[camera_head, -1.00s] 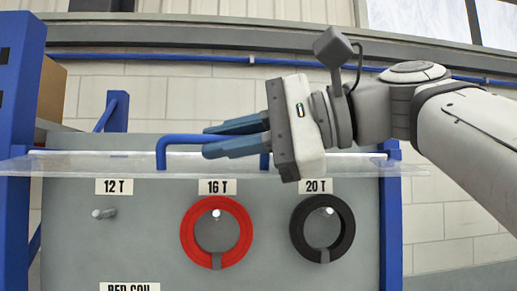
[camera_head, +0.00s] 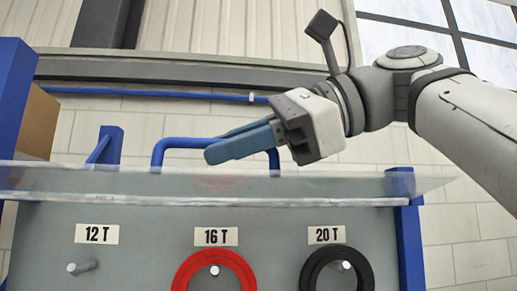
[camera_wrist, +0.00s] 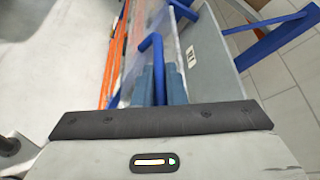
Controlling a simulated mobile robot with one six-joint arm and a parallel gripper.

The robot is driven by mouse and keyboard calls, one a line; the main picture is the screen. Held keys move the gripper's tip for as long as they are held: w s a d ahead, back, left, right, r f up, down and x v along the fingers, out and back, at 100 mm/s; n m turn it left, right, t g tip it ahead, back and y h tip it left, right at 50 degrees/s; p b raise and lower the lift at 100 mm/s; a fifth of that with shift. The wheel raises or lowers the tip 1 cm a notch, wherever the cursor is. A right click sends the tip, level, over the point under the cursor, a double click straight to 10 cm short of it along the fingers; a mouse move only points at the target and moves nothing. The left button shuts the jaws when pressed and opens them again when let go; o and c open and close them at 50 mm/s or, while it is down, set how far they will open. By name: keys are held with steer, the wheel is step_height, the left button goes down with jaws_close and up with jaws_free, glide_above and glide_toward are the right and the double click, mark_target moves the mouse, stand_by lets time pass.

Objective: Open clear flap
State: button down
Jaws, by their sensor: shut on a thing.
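The clear flap (camera_head: 330,187) is a wide transparent sheet across the top of the grey panel, sticking out at the front in the head view. A blue bar handle (camera_head: 190,142) stands up from it. My gripper (camera_head: 232,143) comes in from the right with its blue fingers shut on the handle; the fingers cover part of the bar. In the wrist view the handle (camera_wrist: 155,45) bends up from between the fingers (camera_wrist: 160,85). The exact contact is hard to see there.
Below the flap, the grey panel (camera_head: 130,270) carries labels and pegs. A red ring (camera_head: 190,275) hangs under 16 T and a black ring (camera_head: 318,265) under 20 T; the 12 T peg (camera_head: 82,267) is bare. Blue posts (camera_head: 408,235) stand at both sides.

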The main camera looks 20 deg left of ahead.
stand_by(0.3)
steer(key=c, duration=1.5)
jaws_free()
steer(key=shift+w+a, duration=0.1)
steer(key=shift+w, duration=0.05)
steer(key=shift+c, duration=0.2)
steer(key=shift+o, duration=0.3)
steer(key=v, duration=0.6)
steer(key=shift+w, duration=0.1)
steer(key=shift+v, duration=0.95)
